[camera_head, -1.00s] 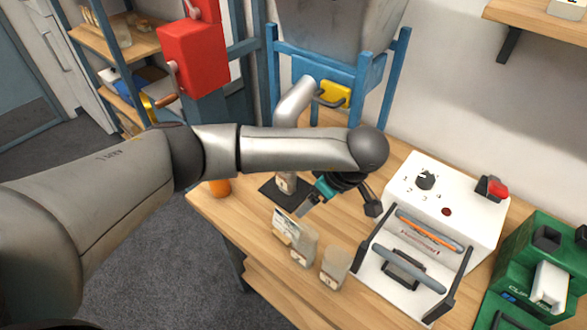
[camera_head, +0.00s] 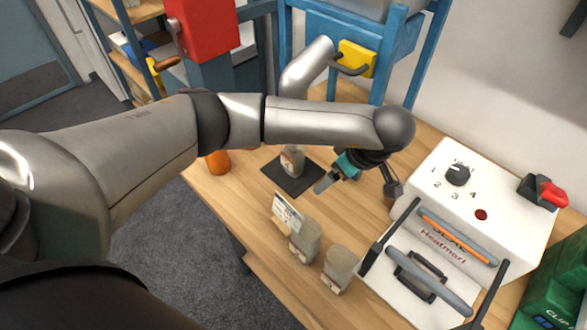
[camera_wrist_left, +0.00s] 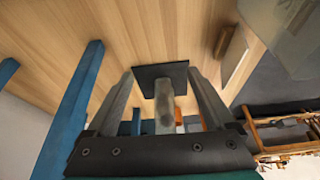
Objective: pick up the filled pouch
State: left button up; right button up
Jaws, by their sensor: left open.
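A pouch (camera_head: 292,160) with a pale label stands upright on a dark square pad (camera_head: 280,178) on the wooden table. My left gripper (camera_head: 325,183) is open and empty to its right in the head view, and slightly nearer the camera. In the left wrist view the pouch (camera_wrist_left: 164,108) appears between the two spread fingers of my left gripper (camera_wrist_left: 161,75), with the pad (camera_wrist_left: 160,75) behind it. I cannot tell whether a finger touches it. My right gripper is not in view.
Two similar pouches (camera_head: 305,240) (camera_head: 338,268) stand near the table's front edge beside a small card (camera_head: 287,212). A white heat sealer (camera_head: 480,195) takes up the right side. A blue frame (camera_head: 395,50) with a yellow handle piece (camera_head: 356,58) rises behind the pad. An orange object (camera_head: 218,162) stands at left.

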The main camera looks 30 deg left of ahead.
aim_at(295, 156)
pick_arm(q)
notch_tip(295, 156, down, 3)
jog(key=shift+b, duration=0.95)
jog(key=w+a, duration=0.1)
jog(key=a, duration=0.1)
jog(key=w+a, duration=0.1)
jog(key=a, duration=0.2)
jog(key=w+a, duration=0.1)
jog(key=a, duration=0.1)
jog(key=shift+a, duration=0.3)
jog(key=a, duration=0.1)
jog(key=w+a, duration=0.1)
jog(key=a, duration=0.2)
jog(key=shift+w+f, duration=0.25)
jog(key=shift+f, duration=0.1)
jog(key=shift+w+f, duration=0.1)
jog(key=shift+f, duration=0.1)
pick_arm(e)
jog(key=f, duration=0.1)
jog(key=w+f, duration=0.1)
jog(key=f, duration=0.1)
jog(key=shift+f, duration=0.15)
pick_arm(q)
jog(key=shift+c, duration=0.3)
grip_shut()
